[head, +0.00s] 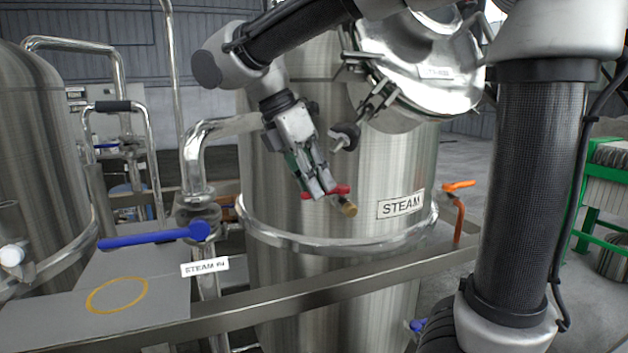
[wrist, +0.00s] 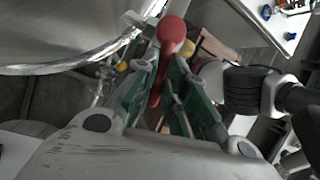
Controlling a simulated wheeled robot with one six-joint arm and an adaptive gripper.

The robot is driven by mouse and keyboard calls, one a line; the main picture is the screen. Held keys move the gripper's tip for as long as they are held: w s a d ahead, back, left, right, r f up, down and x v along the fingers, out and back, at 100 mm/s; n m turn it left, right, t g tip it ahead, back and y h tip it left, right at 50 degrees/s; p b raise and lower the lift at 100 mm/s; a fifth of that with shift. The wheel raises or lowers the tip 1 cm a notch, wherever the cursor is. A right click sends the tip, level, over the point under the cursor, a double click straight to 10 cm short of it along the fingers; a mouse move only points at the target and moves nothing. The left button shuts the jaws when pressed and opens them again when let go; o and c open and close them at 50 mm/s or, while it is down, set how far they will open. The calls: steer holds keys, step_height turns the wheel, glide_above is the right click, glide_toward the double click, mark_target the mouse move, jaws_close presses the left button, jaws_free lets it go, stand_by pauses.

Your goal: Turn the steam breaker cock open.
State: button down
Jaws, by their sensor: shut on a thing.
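The cock with a red lever (head: 340,189) and a brass end (head: 348,210) sits on the front of the steel tank, left of the STEAM label (head: 401,205). My gripper (head: 322,190) comes down from the upper left and is shut on the red lever. In the wrist view the red lever (wrist: 171,32) stands between the two green-sided fingers (wrist: 164,80), with its rounded end toward the top. Part of the lever is hidden by the fingers. A brass-coloured piece (wrist: 187,48) shows just beside it.
A blue lever valve (head: 155,239) with a STEAM tag (head: 204,267) is on the pipe at left. An orange lever (head: 459,186) is to the right. A steel rail (head: 300,292) runs in front of the tank. A grey plate (head: 60,318) bears a yellow ring.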

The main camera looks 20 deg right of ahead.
steer(key=shift+s+d+n+t, duration=0.15)
steer(key=shift+s+n+t, duration=0.35)
steer(key=shift+n, duration=0.55)
steer(key=shift+s+d+n+t, duration=0.1)
steer(key=shift+s+n+t, duration=0.35)
steer(key=shift+n, duration=0.6)
steer(key=c, duration=1.5)
jaws_free()
steer(key=shift+o, duration=0.2)
steer(key=v, duration=1.2)
steer(key=shift+a, duration=0.1)
